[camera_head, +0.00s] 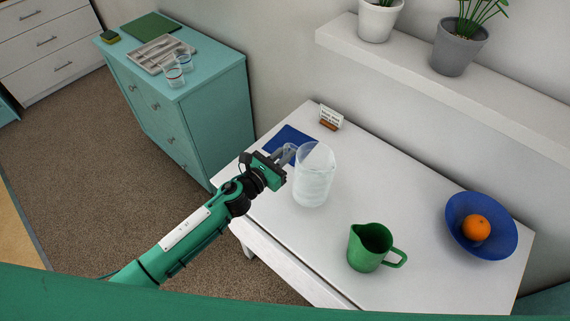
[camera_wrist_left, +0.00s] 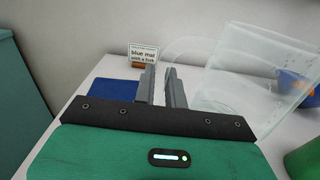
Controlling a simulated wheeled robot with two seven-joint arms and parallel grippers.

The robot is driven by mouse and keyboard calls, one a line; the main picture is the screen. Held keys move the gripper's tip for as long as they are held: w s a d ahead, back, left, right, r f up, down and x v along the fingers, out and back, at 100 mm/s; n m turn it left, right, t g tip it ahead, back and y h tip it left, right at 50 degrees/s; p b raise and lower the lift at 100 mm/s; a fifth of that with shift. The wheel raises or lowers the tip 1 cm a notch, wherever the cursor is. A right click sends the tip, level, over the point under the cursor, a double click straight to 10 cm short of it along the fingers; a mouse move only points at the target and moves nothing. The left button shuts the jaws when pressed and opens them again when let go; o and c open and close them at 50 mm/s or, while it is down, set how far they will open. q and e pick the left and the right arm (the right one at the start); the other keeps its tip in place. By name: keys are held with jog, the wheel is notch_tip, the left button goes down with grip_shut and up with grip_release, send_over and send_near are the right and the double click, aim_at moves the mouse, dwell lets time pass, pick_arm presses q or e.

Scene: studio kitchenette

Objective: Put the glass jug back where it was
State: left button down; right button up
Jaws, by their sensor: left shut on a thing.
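The clear glass jug (camera_head: 313,178) is over the white table, right of the blue mat (camera_head: 290,145); I cannot tell whether its base touches the table. My left gripper (camera_head: 284,158) is at the jug's left side, shut on its handle. In the left wrist view the jug (camera_wrist_left: 255,72) is to the right of the gripper fingers (camera_wrist_left: 163,84), and its handle (camera_wrist_left: 186,42) loops toward them. The blue mat (camera_wrist_left: 112,93) lies left of the fingers there, and its visible part is bare. My right gripper is not in view.
A small sign (camera_head: 330,117) stands behind the mat; its text includes "blue mat". A green pitcher (camera_head: 366,250) and a blue bowl (camera_head: 508,242) with an orange (camera_head: 476,228) are to the right. A teal cabinet (camera_head: 190,125) holds two glasses, a cutlery tray and a green board.

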pick_arm(q)
jog(key=shift+f+b, duration=0.45)
jog(key=shift+f, duration=1.45)
jog(key=shift+f, duration=0.2)
jog(key=c, duration=1.5)
grip_release()
jog(key=shift+o, duration=0.2)
